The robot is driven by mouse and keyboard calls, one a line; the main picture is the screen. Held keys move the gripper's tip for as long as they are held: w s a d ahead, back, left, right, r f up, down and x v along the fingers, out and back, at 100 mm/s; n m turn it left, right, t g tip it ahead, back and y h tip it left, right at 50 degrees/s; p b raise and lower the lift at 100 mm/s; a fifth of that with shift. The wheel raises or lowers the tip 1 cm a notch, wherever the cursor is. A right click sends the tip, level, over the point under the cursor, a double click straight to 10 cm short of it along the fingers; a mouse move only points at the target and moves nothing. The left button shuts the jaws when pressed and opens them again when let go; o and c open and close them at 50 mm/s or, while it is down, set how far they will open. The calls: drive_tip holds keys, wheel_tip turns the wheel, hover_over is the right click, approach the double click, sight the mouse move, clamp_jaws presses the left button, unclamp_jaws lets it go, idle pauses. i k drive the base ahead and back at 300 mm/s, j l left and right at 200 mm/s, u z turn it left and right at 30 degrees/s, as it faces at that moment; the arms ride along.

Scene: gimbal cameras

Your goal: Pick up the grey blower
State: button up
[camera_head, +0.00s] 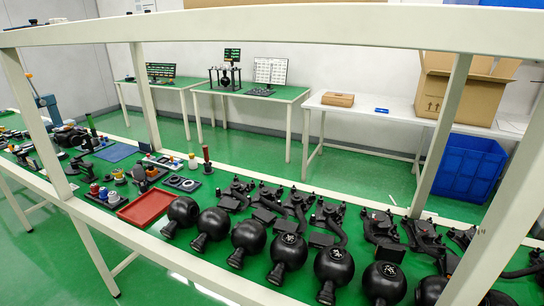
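Several dark, near-black round bulbs with short necks stand in a row along the front of the green-topped bench (222,174). They look like blowers, but I cannot tell which one is the grey blower. The leftmost bulb (182,211) is beside a red tray. Another bulb (288,253) in the middle of the row has a pale mark on top, and so does the bulb (334,265) to its right. The rightmost ones are partly cut off by the frame edge and a white post. My gripper is not in view.
Black gimbal-like devices (328,216) stand behind the bulbs. The red tray (146,207) lies left of them, with small parts farther left. White frame bars (250,29) cross above the bench. A cardboard box (460,89) and blue bin (468,166) are at back right. Green floor is open behind the bench.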

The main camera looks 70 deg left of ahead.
sight(138, 172)
drive_tip(key=u, duration=2.85)
